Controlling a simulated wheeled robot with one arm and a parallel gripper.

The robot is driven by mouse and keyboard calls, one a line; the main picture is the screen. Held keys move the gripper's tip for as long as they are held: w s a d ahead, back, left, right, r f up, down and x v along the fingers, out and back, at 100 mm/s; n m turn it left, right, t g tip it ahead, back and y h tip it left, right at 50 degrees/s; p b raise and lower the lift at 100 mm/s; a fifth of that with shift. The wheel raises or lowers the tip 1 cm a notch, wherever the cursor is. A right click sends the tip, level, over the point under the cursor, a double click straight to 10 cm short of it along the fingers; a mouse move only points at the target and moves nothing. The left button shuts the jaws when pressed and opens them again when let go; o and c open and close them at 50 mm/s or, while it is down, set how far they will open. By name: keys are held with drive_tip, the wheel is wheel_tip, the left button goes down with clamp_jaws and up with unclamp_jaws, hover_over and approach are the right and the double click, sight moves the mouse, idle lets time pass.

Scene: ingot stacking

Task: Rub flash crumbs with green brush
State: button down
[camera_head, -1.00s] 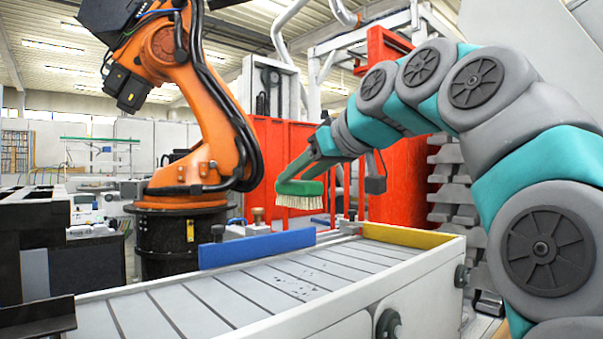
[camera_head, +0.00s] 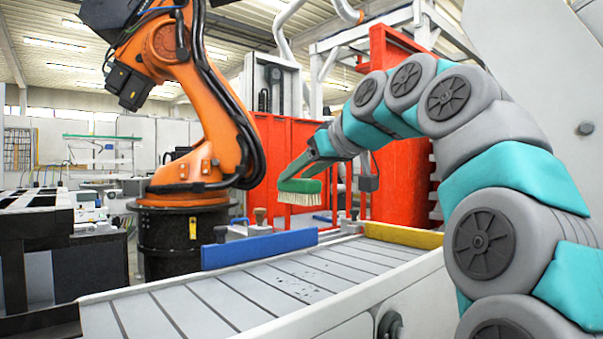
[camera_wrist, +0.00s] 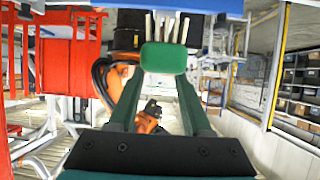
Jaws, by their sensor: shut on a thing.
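The green brush (camera_head: 300,190) has a green back and pale bristles that point down in the head view. My gripper (camera_head: 297,172) is shut on it and holds it in the air above the grey slatted conveyor (camera_head: 225,303). In the wrist view the green brush (camera_wrist: 164,57) sits between the tips of my two green fingers, its bristles at the top of the picture. The small dark flash crumbs (camera_head: 302,288) lie scattered on the conveyor slats, below the brush and apart from it.
A blue side plate (camera_head: 258,249) stands along the conveyor's far edge and a yellow plate (camera_head: 402,235) closes its far end. An orange robot arm (camera_head: 205,125) on a black base stands behind. Red panels (camera_head: 400,185) stand behind my gripper. A dark bracket (camera_head: 40,325) is at the near left.

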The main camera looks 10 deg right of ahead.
drive_tip(key=shift+w+r, duration=0.15)
drive_tip(key=shift+w, duration=1.3)
drive_tip(key=shift+s+r+b, duration=0.65)
drive_tip(key=shift+s+b, duration=0.65)
drive_tip(key=shift+s, duration=4.35)
drive_tip(key=shift+w+r+p, duration=0.15)
drive_tip(key=shift+w+p, duration=0.55)
drive_tip(key=shift+w, duration=0.85)
drive_tip(key=shift+w+r+p, duration=0.1)
drive_tip(key=shift+w+p, duration=0.55)
drive_tip(key=shift+w, duration=0.9)
drive_tip(key=shift+w+r, duration=0.15)
drive_tip(key=shift+w, duration=0.8)
drive_tip(key=shift+w, duration=0.15)
drive_tip(key=shift+w, duration=0.25)
